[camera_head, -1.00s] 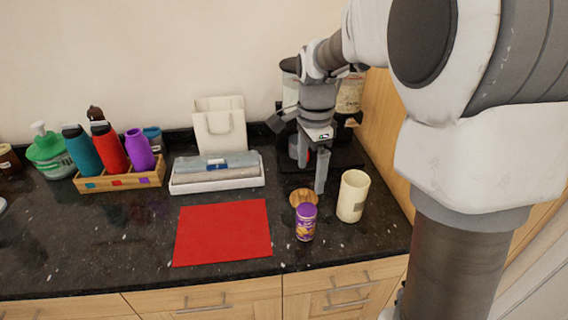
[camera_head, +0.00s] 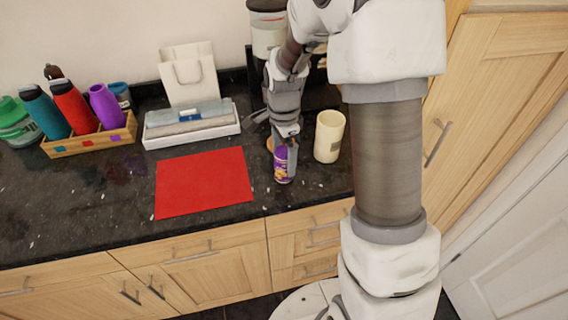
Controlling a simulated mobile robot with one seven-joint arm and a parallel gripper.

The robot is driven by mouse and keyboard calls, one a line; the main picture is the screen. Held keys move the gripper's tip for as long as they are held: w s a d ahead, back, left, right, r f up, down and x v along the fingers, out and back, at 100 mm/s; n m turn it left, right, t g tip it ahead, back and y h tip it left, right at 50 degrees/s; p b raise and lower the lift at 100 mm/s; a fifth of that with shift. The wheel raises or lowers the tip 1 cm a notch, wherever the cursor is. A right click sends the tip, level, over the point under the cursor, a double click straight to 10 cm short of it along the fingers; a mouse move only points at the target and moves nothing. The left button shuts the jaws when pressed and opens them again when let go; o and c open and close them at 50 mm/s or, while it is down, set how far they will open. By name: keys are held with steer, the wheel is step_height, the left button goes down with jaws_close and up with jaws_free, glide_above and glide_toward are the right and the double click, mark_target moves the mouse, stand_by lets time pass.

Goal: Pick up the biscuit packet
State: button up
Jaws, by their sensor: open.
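The biscuit packet looks to be the small purple cylinder with a yellow and orange label (camera_head: 281,168), standing upright on the dark granite counter right of the red mat. My gripper (camera_head: 285,158) is over it, pointing down. One grey finger shows along the packet's right side and covers part of it. The other finger is hard to make out. The jaws are open, and I cannot tell whether a finger touches the packet.
A cream cylinder (camera_head: 329,137) stands close to the right of my gripper. A wooden round thing (camera_head: 269,144) is partly hidden behind it. The red mat (camera_head: 203,182) lies bare to the left. A white tray (camera_head: 191,128) and a bottle crate (camera_head: 90,141) stand further left.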

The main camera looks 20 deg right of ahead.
mark_target(283, 165)
step_height(283, 165, down, 4)
steer(key=shift+r, duration=0.15)
jaws_close()
stand_by(0.5)
steer(key=shift+r, duration=0.1)
